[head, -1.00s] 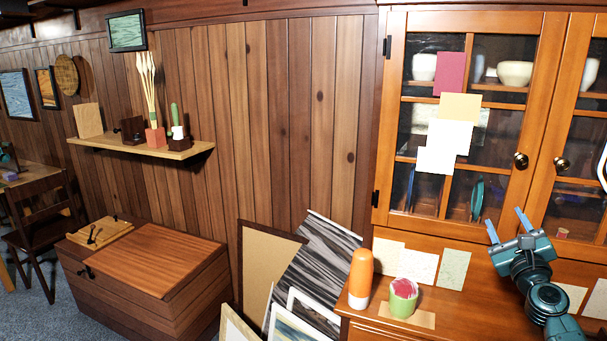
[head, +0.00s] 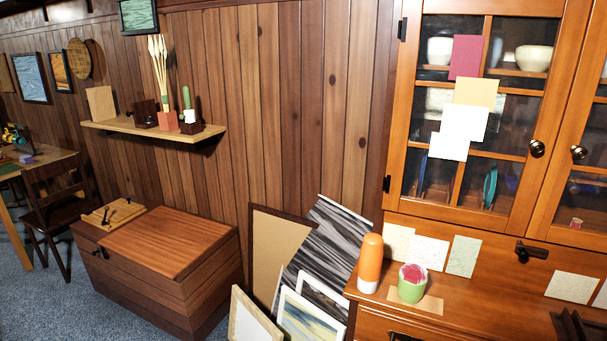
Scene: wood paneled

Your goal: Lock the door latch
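A small dark latch-like fitting (head: 531,252) with a bar pointing right sits on the wooden front just under the glass cabinet doors (head: 489,148). Whether it is locked is not clear. Two round dark knobs, a left one (head: 537,149) and a right one (head: 578,153), sit on the doors, which look shut. A small wooden board (head: 114,213) with black metal fittings lies on the chest at left; I cannot tell what the fittings are. Neither of my grippers is in view.
An orange-and-white bottle (head: 370,264) and a green cup (head: 411,284) stand on the cabinet ledge. Framed pictures (head: 308,325) lean beside it. A wooden chest (head: 165,285) stands at left. A dark object (head: 575,325) is at the lower right.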

